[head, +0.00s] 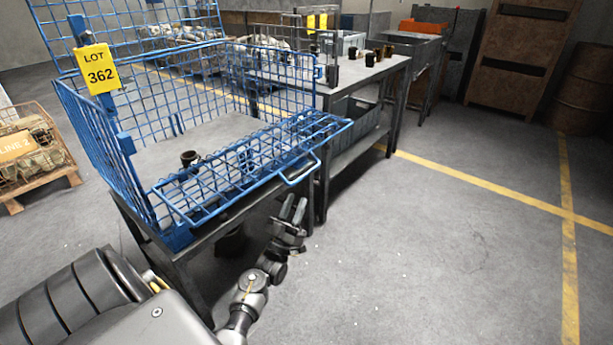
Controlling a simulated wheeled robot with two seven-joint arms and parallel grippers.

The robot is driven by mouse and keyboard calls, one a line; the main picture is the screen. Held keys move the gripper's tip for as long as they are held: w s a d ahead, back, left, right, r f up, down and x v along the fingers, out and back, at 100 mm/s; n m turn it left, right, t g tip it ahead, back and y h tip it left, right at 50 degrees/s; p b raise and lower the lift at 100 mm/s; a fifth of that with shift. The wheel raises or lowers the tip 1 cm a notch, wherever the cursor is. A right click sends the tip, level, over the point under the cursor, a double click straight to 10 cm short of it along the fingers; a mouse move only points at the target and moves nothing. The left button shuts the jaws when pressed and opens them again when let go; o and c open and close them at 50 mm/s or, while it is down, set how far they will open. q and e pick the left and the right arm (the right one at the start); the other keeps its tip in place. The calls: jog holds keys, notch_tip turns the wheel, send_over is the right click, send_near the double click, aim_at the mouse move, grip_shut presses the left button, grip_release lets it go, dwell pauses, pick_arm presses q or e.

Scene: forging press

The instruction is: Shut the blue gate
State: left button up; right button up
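The blue gate (230,180) is the wire front panel of a blue wire cage (95,130) on a dark metal table. The gate is folded down and open, leaning outward over the table's front edge. Its loop handle (303,174) sticks out from the gate's outer edge. My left gripper (293,208) is just below and in front of the handle, pointing up. Its two fingers are apart with nothing seen between them, and it appears clear of the handle. My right gripper is not in view.
A small dark cup-like part (189,158) stands inside the cage. A yellow LOT 362 tag (97,70) hangs on the cage's left post. A workbench (375,72) with several dark parts stands behind to the right. The floor on the right is clear.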

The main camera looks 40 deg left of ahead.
aim_at(307, 172)
pick_arm(q)
jog(key=x, duration=0.9)
jog(key=shift+w+r, duration=0.2)
jog(key=shift+w, duration=0.05)
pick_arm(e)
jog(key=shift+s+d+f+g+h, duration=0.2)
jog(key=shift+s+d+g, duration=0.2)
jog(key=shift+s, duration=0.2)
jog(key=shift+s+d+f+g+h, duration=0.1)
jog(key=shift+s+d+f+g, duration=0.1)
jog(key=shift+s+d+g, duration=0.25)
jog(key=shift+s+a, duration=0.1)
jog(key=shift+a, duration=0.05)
pick_arm(q)
grip_shut()
